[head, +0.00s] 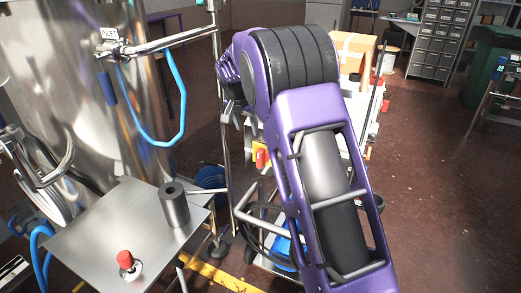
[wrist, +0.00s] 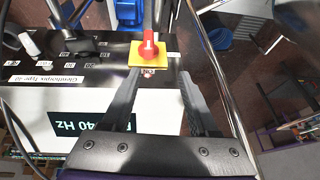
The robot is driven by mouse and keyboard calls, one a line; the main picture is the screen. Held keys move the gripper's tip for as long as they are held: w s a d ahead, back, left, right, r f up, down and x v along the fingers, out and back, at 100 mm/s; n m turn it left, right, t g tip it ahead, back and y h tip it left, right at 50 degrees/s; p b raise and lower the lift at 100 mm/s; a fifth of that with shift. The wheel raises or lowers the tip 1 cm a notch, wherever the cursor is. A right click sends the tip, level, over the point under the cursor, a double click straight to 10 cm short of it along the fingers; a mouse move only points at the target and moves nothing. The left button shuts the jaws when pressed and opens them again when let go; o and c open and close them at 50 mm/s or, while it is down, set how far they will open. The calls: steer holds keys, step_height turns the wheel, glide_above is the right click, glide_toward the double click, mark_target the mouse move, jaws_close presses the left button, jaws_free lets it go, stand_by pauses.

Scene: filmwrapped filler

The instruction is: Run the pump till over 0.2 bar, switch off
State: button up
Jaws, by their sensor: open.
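In the wrist view a red rotary knob (wrist: 148,48) sits on a yellow plate on a dark panel, its handle upright in the picture. The red and yellow switch also shows in the head view (head: 261,157), left of my arm. My gripper (wrist: 163,78) is open and empty; its two fingers point towards the knob, with a gap between them. I cannot tell whether either finger touches it. A dark display (wrist: 95,133) on the white front reads about 40 Hz, partly hidden by the left finger. No readable pressure gauge shows.
A steel tank (head: 85,90) with a blue hose (head: 165,100) stands at left. A metal table (head: 120,215) carries a grey cylinder (head: 174,205) and a red-capped bottle (head: 128,264). A cardboard box (head: 355,48) stands behind my arm. The floor at right is mostly clear.

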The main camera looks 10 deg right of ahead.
mark_target(260, 151)
steer(key=shift+h, duration=0.4)
steer(key=x, duration=0.5)
steer(key=d+x, duration=0.1)
steer(key=x, duration=0.9)
steer(key=shift+s+d+f+b, duration=0.25)
steer(key=shift+s+d+b, duration=0.05)
steer(key=shift+g, duration=0.3)
jaws_close()
